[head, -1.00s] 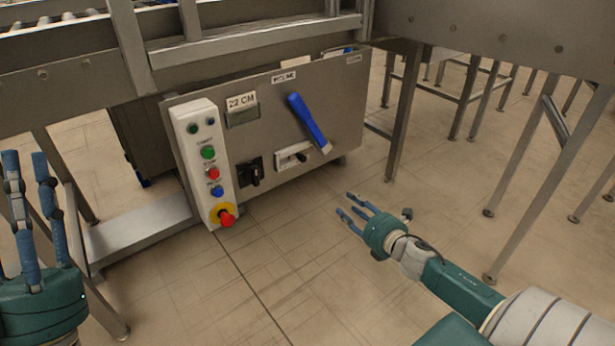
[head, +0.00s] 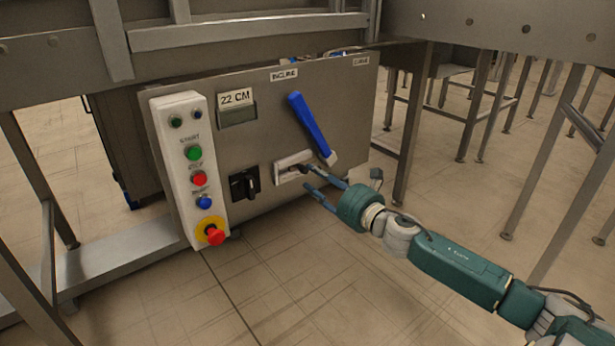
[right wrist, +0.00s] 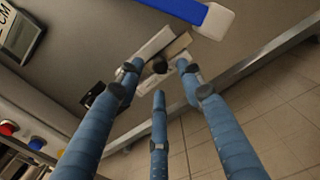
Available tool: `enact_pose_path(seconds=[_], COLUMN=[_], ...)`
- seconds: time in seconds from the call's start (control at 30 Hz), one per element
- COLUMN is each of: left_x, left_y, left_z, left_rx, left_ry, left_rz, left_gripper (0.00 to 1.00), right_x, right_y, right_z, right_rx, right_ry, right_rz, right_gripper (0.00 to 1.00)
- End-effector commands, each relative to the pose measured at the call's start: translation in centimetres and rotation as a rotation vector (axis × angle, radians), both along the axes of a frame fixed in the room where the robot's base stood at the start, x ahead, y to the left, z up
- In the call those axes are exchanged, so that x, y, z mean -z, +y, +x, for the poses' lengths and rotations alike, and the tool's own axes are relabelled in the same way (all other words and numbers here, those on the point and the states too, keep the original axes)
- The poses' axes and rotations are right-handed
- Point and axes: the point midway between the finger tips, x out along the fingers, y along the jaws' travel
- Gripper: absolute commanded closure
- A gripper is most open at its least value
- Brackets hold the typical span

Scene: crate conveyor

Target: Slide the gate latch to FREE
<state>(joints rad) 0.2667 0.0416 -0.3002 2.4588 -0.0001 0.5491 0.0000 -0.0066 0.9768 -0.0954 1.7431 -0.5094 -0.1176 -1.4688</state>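The gate latch (head: 286,167) is a pale slotted plate on the front of the grey control panel, with a dark knob near its right end. Lettering on it is too small to read. In the right wrist view the dark knob (right wrist: 160,66) of the latch shows between my finger ends. My right gripper (head: 307,179) is in front of the latch, coming from the lower right. Its three blue fingers are spread and open; it also shows in the right wrist view (right wrist: 158,76). I cannot tell whether a finger touches the knob. My left gripper is out of view.
A blue lever (head: 308,124) hangs just above the latch. A black rotary switch (head: 244,184) sits to its left. Further left is a white button box (head: 184,160) with a red emergency stop (head: 212,234). Metal legs (head: 412,135) stand to the right. The floor in front is clear.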

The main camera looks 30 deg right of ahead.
Motion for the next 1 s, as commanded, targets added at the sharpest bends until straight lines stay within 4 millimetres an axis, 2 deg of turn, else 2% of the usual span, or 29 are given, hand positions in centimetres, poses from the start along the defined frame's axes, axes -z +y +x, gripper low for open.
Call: enact_pose_path(seconds=[0.1, 0.33, 0.77, 0.8, 0.97, 1.0], left_x=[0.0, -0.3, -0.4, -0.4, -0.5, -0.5], left_y=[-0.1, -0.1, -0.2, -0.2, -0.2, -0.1], left_z=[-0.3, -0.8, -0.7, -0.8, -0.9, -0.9], left_rx=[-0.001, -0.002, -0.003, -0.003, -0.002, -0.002], left_ry=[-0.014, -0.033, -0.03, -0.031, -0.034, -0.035], left_rz=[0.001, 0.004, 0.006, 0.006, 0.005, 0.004], left_gripper=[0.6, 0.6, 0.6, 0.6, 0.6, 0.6], right_x=[0.0, 0.0, 0.1, 0.1, 0.1, 0.1], right_y=[0.1, 0.2, 0.3, 0.3, 0.3, 0.3], right_z=[1.7, 3.8, 4.5, 4.5, 4.5, 4.5], right_rx=[0.002, 0.001, 0.001, 0.001, 0.001, 0.001], right_ry=[-0.004, -0.002, 0.001, 0.001, 0.001, 0.001], right_rz=[-0.001, 0.001, 0.001, 0.001, 0.001, 0.001], right_gripper=[0.63, 0.63, 0.63, 0.65, 0.97, 1.0])
